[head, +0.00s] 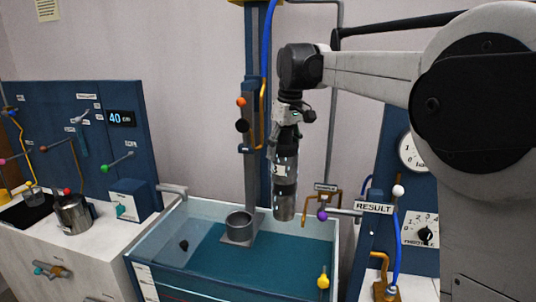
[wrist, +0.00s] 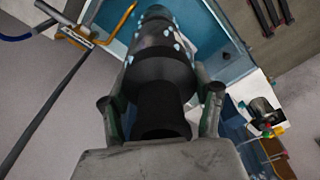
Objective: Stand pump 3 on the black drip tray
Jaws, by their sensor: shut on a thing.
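Pump 3 (head: 285,197) is a dark and grey metal cylinder with a label reading 3. It hangs upright over the water tank, its lower end apart from the socket to its left. Light droplets show on the pump in the wrist view (wrist: 158,38). My gripper (head: 287,130) is shut around its upper part; in the wrist view the fingers (wrist: 162,92) clasp it from both sides. The black drip tray (head: 22,214) lies on the white counter at the far left, well away from the pump, partly cut off by the picture edge.
The glass-walled tank (head: 160,243) holds blue water and a metal socket (head: 240,226) below a blue column (head: 252,130). A metal jug (head: 73,214) stands on the counter beside the tray. A blue panel (head: 70,140) with levers rises behind. A RESULT sign (head: 373,208) stands right.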

